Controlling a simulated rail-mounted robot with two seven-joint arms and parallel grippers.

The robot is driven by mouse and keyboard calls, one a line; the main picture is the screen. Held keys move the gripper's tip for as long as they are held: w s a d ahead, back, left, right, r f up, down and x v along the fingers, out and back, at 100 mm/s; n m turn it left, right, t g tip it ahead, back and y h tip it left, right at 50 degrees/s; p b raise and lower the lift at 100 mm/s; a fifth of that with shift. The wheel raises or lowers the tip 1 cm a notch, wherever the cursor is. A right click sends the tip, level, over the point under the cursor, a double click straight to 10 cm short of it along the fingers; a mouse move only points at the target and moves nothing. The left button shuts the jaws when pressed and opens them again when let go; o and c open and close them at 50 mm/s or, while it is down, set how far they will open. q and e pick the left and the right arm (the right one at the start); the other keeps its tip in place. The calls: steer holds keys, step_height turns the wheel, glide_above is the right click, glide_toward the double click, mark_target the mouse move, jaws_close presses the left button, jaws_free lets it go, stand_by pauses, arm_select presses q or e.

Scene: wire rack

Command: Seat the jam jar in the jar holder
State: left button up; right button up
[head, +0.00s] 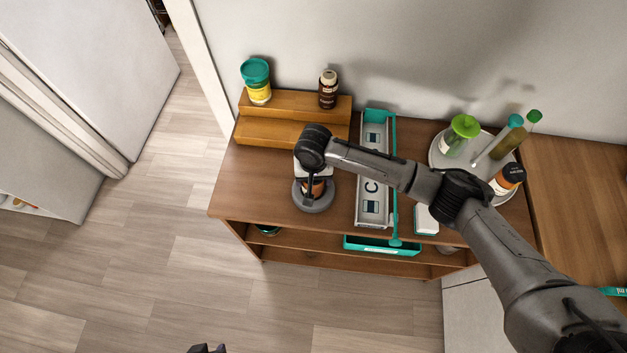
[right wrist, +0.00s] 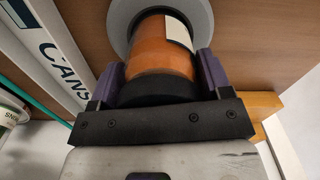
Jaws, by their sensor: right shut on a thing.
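The jam jar (right wrist: 160,50) has an orange body, a dark lid and a white label. In the head view the jar (head: 316,188) is mostly hidden under my right wrist. The jar holder (head: 313,206) is a round grey piece on the shelf top, left of the long tray. My right gripper (right wrist: 161,76) is shut on the jar near its lid. In the right wrist view the jar's far end is at the middle of the grey holder (right wrist: 204,13); I cannot tell how deep it sits. A dark tip at the bottom edge is likely my left gripper (head: 207,349).
A stepped wooden riser (head: 275,132) stands behind, with a teal-lidded jar (head: 257,83) and a brown bottle (head: 328,89). The long tray (head: 373,205) lies right of the holder. A round tray (head: 445,166) with several bottles stands further right. Shelf top left of the holder is clear.

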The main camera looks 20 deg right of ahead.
steer(key=shift+f, duration=0.95)
steer(key=shift+f, duration=0.1)
steer(key=o, duration=1.2)
steer(key=shift+f, duration=0.1)
steer(key=shift+o, duration=0.2)
steer(key=shift+r, duration=0.25)
step_height(320, 180, up, 12)
steer(key=shift+f+p, duration=0.1)
steer(key=shift+p, duration=0.2)
